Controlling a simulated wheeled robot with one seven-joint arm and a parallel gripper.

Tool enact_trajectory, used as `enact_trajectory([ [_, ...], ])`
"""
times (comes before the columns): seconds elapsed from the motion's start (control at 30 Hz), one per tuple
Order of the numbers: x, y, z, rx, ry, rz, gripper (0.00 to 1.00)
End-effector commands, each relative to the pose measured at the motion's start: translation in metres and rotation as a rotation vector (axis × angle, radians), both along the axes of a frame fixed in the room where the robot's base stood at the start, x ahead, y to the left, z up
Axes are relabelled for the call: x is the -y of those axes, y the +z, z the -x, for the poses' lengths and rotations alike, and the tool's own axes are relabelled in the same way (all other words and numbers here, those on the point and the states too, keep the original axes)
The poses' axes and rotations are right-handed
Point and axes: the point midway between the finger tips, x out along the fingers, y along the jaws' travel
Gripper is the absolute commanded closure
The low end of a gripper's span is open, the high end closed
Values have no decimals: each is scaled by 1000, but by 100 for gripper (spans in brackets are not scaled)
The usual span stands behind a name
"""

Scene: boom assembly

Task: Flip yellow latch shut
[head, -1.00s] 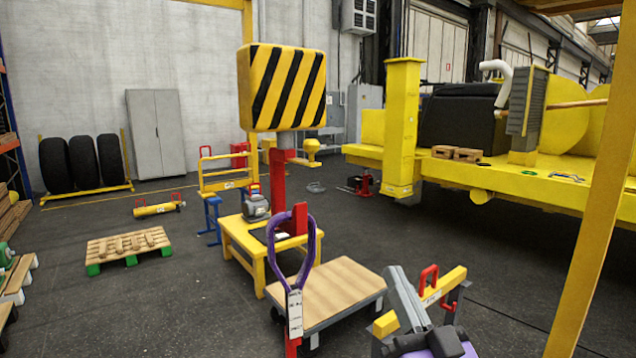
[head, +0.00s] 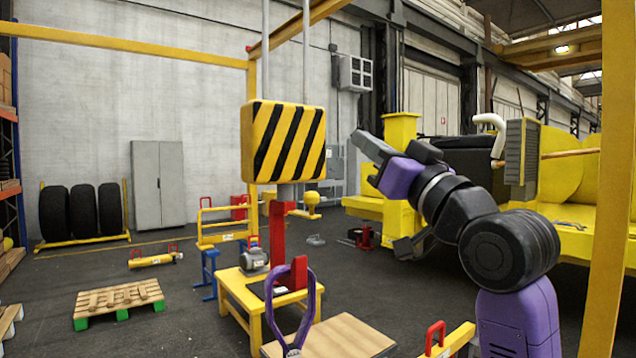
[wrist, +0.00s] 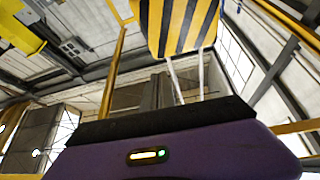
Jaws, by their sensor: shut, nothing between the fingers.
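The yellow-and-black striped hook block (head: 284,141) hangs at the centre of the head view, with a red shank (head: 278,235) and red hook end (head: 299,272) below it. A purple sling (head: 312,318) loops at the hook's lower end. A small yellow knob-like part (head: 312,200) shows right of the shank; I cannot tell whether it is the latch or background. My gripper (head: 369,147) is raised right of the block, shut and empty, apart from the hook. The wrist view looks upward at the striped block (wrist: 180,26); the hook and latch are not seen there.
A yellow bench (head: 238,292) with a grey motor (head: 254,259) stands behind the hook. A wood-topped cart (head: 335,338) is below. A yellow post (head: 608,200) stands at the right, near my arm. A pallet (head: 118,299) lies left, with open floor around it.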

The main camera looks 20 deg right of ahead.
Motion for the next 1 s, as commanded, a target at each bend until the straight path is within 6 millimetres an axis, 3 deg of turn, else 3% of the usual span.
enact_trajectory([
  [0.1,-8,34,3,-25,21,43,100],
  [0.3,-24,77,12,-108,52,121,100],
  [0.53,-46,105,30,-279,70,226,100],
  [0.67,-54,88,35,-452,80,276,100],
  [0.83,-47,39,32,-666,91,288,100],
  [1.0,-43,18,37,-754,85,292,100],
])
